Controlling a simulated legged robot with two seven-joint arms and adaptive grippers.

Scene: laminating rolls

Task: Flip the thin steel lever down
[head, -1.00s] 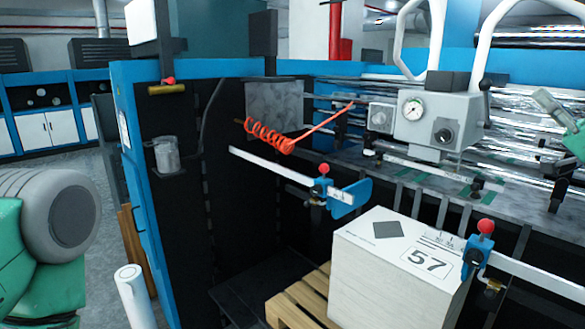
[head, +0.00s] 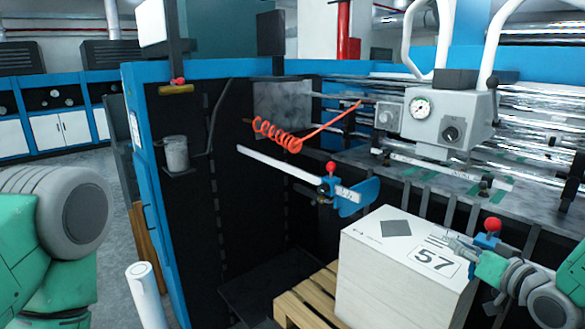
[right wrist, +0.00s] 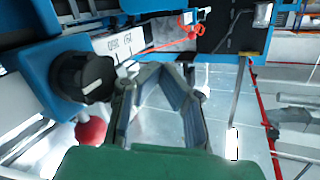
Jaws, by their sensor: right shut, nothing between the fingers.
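My right gripper (head: 458,244) is beside the right-hand blue clamp (head: 486,241) with a red ball knob (head: 493,225), above the right edge of the white block marked 57 (head: 390,265). There the blue clamp (right wrist: 60,62), a black knob (right wrist: 86,78) and the red ball (right wrist: 91,131) lie left of the fingers. A thin grey rod (right wrist: 240,90) shows at their right; I cannot tell whether it is the steel lever. The lever is not clearly visible in the head view. My left gripper is out of view.
The white block stands on a wooden pallet (head: 305,297). A second clamp with a red ball (head: 331,168) sits on a ruled bar (head: 272,163) to the left. A grey gauge box (head: 450,120) and a red coiled hose (head: 275,134) are behind. Several rollers line the back.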

